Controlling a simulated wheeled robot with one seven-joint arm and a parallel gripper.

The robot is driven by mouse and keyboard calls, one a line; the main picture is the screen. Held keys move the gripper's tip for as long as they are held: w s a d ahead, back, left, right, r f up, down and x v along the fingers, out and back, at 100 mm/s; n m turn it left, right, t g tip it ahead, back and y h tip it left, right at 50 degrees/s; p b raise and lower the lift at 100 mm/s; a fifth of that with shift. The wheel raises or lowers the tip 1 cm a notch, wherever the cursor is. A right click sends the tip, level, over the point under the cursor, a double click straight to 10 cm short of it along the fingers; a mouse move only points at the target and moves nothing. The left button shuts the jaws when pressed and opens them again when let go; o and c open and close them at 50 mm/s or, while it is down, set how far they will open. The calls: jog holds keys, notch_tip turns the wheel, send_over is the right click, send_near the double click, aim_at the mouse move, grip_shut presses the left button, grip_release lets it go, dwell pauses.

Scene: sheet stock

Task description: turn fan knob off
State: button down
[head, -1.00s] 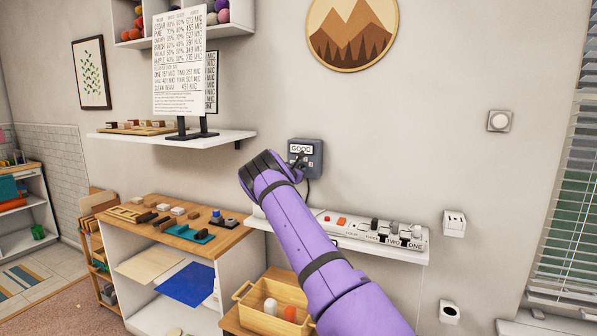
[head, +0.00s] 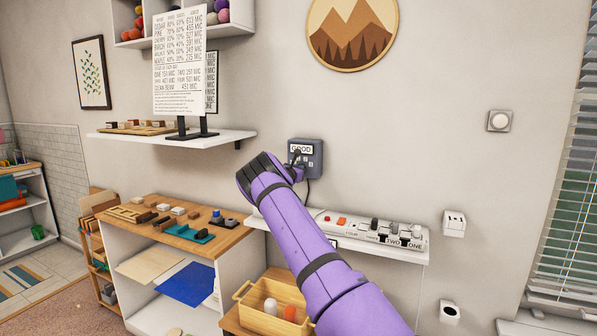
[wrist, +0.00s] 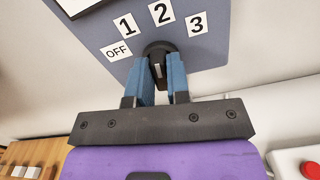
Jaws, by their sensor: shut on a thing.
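The fan control is a grey-blue box (head: 316,158) on the wall with a sign reading "GOOD". In the wrist view its panel (wrist: 90,30) carries white labels OFF, 1, 2 and 3 in an arc around a round dark knob (wrist: 158,47). My gripper (wrist: 160,72) is shut on the knob from below, one blue finger on each side. A small pale mark shows on the knob between the fingers; I cannot tell which label the knob is set to. In the head view my purple arm and gripper (head: 297,166) partly cover the box and hide the knob.
Below is a white ledge (head: 340,249) with a panel of several switches and knobs (head: 375,229). A wooden-topped bench (head: 180,215) with small blocks stands to the left. A white shelf (head: 225,143) holds a text board (head: 180,60).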

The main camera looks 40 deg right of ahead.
jog(key=n, duration=1.3)
jog(key=shift+w+a+n, duration=0.2)
jog(key=shift+w+n, duration=0.2)
dwell(0.4)
jog(key=c, duration=1.1)
grip_release()
jog(key=shift+f, duration=0.15)
jog(key=v, duration=1)
jog(key=shift+s+a, duration=0.15)
jog(key=shift+a, duration=0.15)
